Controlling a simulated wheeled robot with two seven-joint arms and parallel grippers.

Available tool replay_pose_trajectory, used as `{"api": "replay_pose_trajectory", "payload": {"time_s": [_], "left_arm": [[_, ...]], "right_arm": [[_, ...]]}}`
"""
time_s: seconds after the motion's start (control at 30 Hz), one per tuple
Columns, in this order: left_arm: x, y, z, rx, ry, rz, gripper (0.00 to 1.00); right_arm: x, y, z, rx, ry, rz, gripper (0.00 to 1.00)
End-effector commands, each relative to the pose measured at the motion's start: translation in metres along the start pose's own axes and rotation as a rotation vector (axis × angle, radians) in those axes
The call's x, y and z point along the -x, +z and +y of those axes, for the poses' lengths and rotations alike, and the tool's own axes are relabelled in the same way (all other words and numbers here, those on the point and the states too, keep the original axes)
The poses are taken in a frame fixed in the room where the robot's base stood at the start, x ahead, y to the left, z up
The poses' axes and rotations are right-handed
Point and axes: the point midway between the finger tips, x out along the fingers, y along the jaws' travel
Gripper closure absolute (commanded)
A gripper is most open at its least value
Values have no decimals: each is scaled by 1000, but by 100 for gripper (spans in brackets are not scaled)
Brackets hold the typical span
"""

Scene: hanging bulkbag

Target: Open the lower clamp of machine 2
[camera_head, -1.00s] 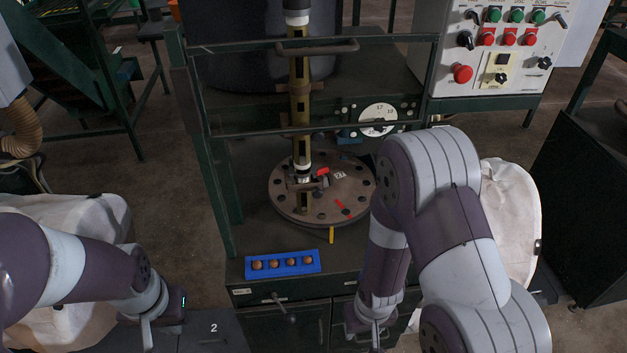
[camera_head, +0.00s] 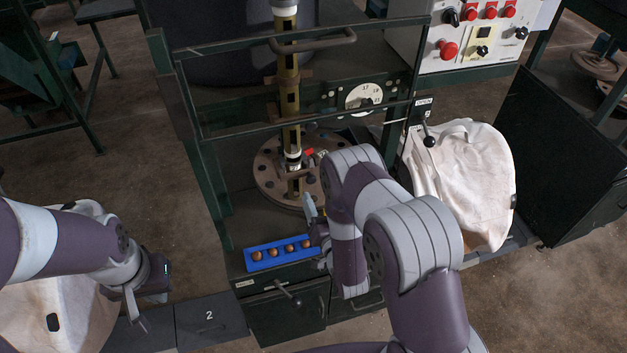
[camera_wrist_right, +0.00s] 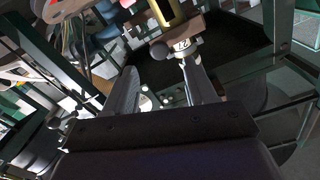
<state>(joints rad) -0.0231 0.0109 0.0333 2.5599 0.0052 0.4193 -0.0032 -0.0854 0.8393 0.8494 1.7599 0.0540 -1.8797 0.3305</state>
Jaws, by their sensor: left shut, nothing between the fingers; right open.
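The machine bench with the number 2 plate (camera_head: 209,315) at its foot carries a round drilled plate (camera_head: 266,184). A brass-coloured column (camera_head: 289,100) stands over it, with fittings and a red piece (camera_head: 309,152) at its foot. I cannot tell for sure which fitting is the lower clamp; my right arm hides part of the plate. My right gripper (camera_head: 315,232) is open and empty, in front of the plate's right side. In the right wrist view, a brown fitting with a small label (camera_wrist_right: 181,46) shows beyond the fingers. My left gripper (camera_head: 150,295) is shut and empty, low at left.
A blue tray (camera_head: 262,265) of several round brown items lies on the bench's front edge, close to my right gripper. A horizontal bar (camera_head: 315,43) crosses before the column. A black-knobbed lever (camera_head: 429,140) and a white bag (camera_head: 480,190) are at right.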

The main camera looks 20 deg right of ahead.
Motion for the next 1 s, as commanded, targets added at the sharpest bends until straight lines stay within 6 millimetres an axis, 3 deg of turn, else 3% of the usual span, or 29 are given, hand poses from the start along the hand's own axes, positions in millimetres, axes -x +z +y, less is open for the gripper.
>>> {"api": "replay_pose_trajectory", "payload": {"time_s": [0.1, 0.23, 0.6, 0.63, 0.8, 1.0], "left_arm": [[9, -1, 0, 0, 0, 0, 100], [12, -1, 0, 0, 0, 0, 100], [12, -1, 0, 0, 0, 0, 100], [12, -1, 0, 0, 0, 0, 100], [12, -1, 0, 0, 0, 0, 100], [11, -1, 0, 0, 0, 0, 100]], "right_arm": [[-27, -2, -1, 0, 0, 1, 44], [-45, -1, 0, 0, 0, -1, 44], [-55, 1, 0, 1, 0, -3, 44], [-55, 1, 0, 1, 1, -3, 47], [-54, 1, 0, 1, 1, -2, 100], [-55, 2, -2, 1, 1, -2, 100]]}}
